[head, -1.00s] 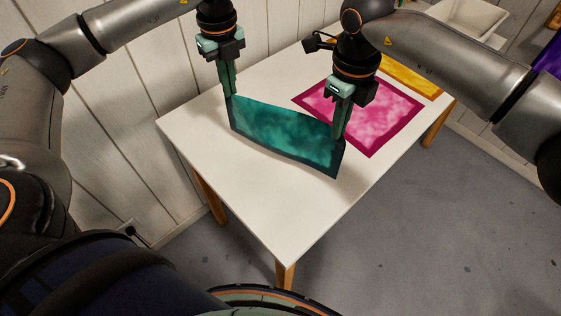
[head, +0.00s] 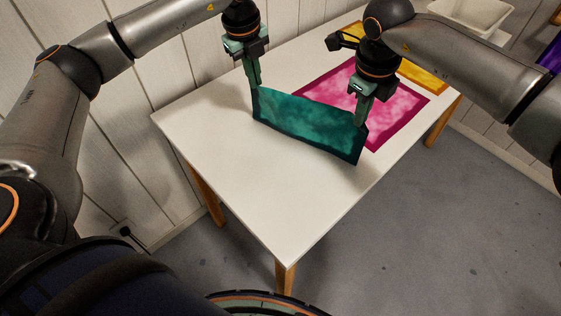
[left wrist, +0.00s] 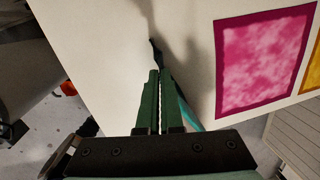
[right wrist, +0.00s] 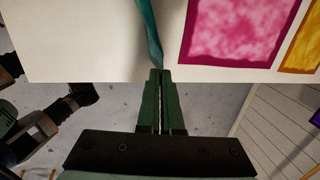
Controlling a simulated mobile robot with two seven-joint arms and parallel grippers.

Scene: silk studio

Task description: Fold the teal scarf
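The teal scarf (head: 308,128) with a darker border hangs between my two grippers over the white table (head: 225,170). My left gripper (head: 256,86) is shut on its upper left corner. My right gripper (head: 360,122) is shut on its upper right corner. In the left wrist view the left fingers (left wrist: 157,75) are closed together, and a strip of teal (left wrist: 186,112) shows beside them. In the right wrist view the right fingers (right wrist: 160,74) are closed on the scarf's edge (right wrist: 150,35). Whether the scarf's lower edge touches the table is hard to tell.
A pink scarf (head: 400,105) lies flat on the table behind the teal one, with a yellow scarf (head: 424,77) beyond it. A pale bin (head: 470,18) stands at the far right. The near part of the table is clear. A panelled wall runs along the left.

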